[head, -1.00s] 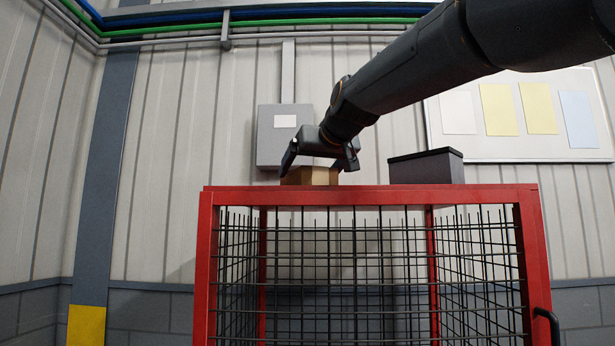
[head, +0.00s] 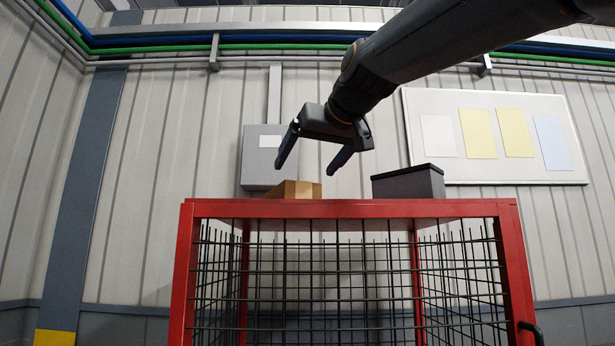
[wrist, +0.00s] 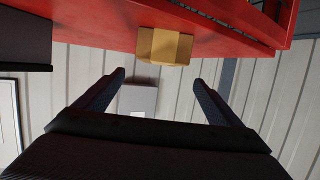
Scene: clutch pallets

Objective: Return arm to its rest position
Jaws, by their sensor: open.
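My gripper (head: 314,164) is open and empty above the red cage's top, with its two dark fingers pointing down. A small tan box (head: 293,190) sits on the top near the left, below and slightly left of the fingers, apart from them. In the wrist view, the fingers of my gripper (wrist: 159,82) are spread wide with nothing between them. The tan box (wrist: 164,46) shows there beyond the fingertips, on the red surface.
The red cage (head: 350,209) has dark mesh sides and a flat top. A dark grey lidded box (head: 409,183) stands on the top to the right. Behind are a grey wall box (head: 259,157) and a notice board (head: 495,172). Space above the top is otherwise free.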

